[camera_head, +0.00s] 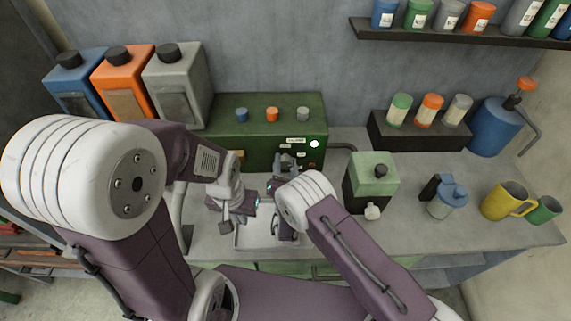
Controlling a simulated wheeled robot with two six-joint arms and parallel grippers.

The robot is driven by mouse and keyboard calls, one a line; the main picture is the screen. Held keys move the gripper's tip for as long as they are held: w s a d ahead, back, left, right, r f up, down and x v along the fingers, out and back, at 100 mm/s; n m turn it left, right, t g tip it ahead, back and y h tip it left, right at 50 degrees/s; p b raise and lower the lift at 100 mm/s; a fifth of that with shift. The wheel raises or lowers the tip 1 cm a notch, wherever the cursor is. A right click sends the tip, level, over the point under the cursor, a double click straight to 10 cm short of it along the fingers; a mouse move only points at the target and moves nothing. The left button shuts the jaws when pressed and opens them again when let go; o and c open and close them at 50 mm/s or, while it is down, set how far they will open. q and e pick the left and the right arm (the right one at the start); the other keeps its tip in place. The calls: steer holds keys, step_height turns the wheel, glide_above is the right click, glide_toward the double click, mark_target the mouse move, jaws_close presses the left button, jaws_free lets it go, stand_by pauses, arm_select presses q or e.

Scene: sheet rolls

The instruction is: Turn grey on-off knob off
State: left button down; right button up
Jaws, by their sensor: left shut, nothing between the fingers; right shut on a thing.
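The green machine (225,150) stands against the back wall, with small white labels and a lit green lamp (314,144) on the right of its front. My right gripper (286,159) reaches up to this front, just left of the lamp, and is shut on what appears to be the grey on-off knob. Its fingers hide most of the knob, and I cannot make out its angle. My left gripper (225,226) is shut and empty, in front of the machine and over the left part of a pale tray (250,241).
Blue, orange and grey caps (272,114) sit on top of the machine. Large canisters (180,85) stand to its left. A green box dispenser (371,180), a blue-lidded jar (446,200) and a yellow mug (505,200) stand right. The counter between is clear.

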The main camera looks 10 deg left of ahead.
steer(key=n+b, duration=0.1)
steer(key=n, duration=0.2)
steer(key=shift+f+n, duration=0.15)
steer(key=shift+n, duration=0.25)
steer(key=n+b, duration=0.1)
steer(key=n, duration=0.3)
steer(key=shift+n, duration=0.3)
steer(key=n+b, duration=0.1)
steer(key=n, duration=0.3)
steer(key=shift+s+n+b, duration=0.1)
steer(key=shift+n+b, duration=0.2)
steer(key=shift+n, duration=1.7)
steer(key=o, duration=1.4)
steer(key=shift+a, duration=0.1)
